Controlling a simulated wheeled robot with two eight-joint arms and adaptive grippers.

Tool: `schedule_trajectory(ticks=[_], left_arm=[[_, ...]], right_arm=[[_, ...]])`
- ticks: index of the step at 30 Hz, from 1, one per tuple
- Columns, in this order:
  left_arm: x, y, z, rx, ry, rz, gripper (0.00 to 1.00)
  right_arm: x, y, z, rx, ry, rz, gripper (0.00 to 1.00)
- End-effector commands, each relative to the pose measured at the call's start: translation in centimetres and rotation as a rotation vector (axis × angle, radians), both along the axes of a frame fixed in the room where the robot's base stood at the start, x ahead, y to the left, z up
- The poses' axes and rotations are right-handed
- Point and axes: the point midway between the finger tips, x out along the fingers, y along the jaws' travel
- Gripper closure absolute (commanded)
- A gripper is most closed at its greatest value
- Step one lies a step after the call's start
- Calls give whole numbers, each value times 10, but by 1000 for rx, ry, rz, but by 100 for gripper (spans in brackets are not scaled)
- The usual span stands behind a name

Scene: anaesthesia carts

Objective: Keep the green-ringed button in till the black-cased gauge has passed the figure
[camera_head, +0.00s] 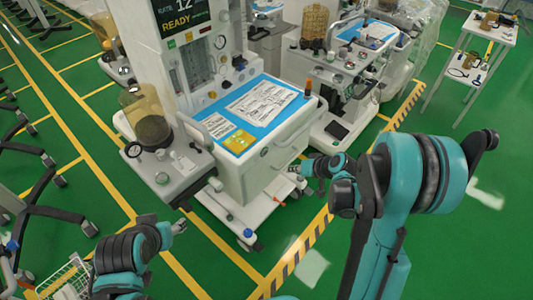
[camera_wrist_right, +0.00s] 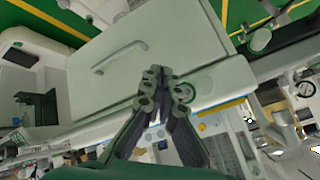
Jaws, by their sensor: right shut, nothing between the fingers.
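A green-ringed button (camera_head: 263,152) sits on the white front of the near cart, by its top left corner. It also shows in the right wrist view (camera_wrist_right: 184,92), just right of the fingertips. My right gripper (camera_head: 303,168) is shut and empty in front of the cart; its fingers (camera_wrist_right: 157,74) point at the panel beside the ring. I cannot tell whether they touch it.
The near cart has a blue top (camera_head: 275,88) with papers and a yellow card. A drawer handle (camera_wrist_right: 120,58) stands out near my right fingers. A second cart (camera_head: 345,80) is close behind on the right. Green floor is open in front.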

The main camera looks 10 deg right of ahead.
Motion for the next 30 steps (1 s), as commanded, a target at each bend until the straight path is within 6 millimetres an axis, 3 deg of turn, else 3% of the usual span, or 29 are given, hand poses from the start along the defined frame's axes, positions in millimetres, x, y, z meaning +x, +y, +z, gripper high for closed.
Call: schedule_trajectory(ticks=[8, 21, 30], left_arm=[[0, 0, 3, 0, 0, 0, 48], [0, 0, 6, 0, 0, 0, 48], [0, 0, 6, 0, 0, 0, 48]], right_arm=[[13, 10, 1, -1, 0, 2, 100], [59, 47, 0, -1, 0, 2, 100], [70, 54, 0, -1, 0, 0, 100]])
